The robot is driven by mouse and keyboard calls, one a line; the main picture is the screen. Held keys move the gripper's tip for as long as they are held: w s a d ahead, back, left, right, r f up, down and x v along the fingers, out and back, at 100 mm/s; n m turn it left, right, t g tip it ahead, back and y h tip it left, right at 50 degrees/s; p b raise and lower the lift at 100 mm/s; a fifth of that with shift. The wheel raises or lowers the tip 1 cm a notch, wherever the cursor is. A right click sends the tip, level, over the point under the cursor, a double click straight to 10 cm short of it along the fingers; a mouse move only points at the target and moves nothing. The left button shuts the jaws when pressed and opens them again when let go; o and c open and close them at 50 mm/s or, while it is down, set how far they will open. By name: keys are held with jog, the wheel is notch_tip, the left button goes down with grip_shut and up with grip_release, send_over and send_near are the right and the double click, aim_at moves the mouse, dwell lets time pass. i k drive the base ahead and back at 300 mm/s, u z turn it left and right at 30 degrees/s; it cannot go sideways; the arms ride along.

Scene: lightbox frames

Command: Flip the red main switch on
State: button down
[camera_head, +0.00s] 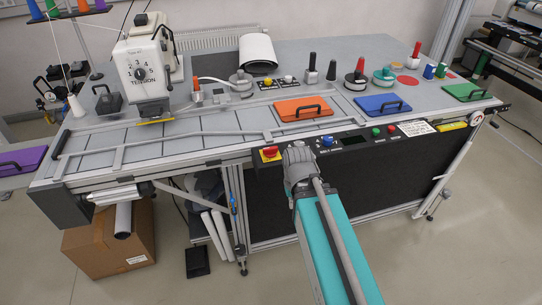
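A red switch knob on a yellow plate (270,153) sits at the left end of the dark control panel on the bench's front edge. Its exact setting is too small to tell. My arm reaches in from the bottom of the view, and its grey end with my gripper (298,152) is in front of the panel, just right of the red switch. In the picture there is a small gap between them. The fingers cannot be made out, so open or shut does not show. The arm end hides part of the panel behind it.
An orange lidded tray (290,112) lies above on the bench. A cardboard box (105,248) stands on the floor at left.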

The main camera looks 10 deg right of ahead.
aim_at(270, 151)
jog(key=z, duration=1.6)
jog(key=k, duration=1.05)
jog(key=u, duration=0.65)
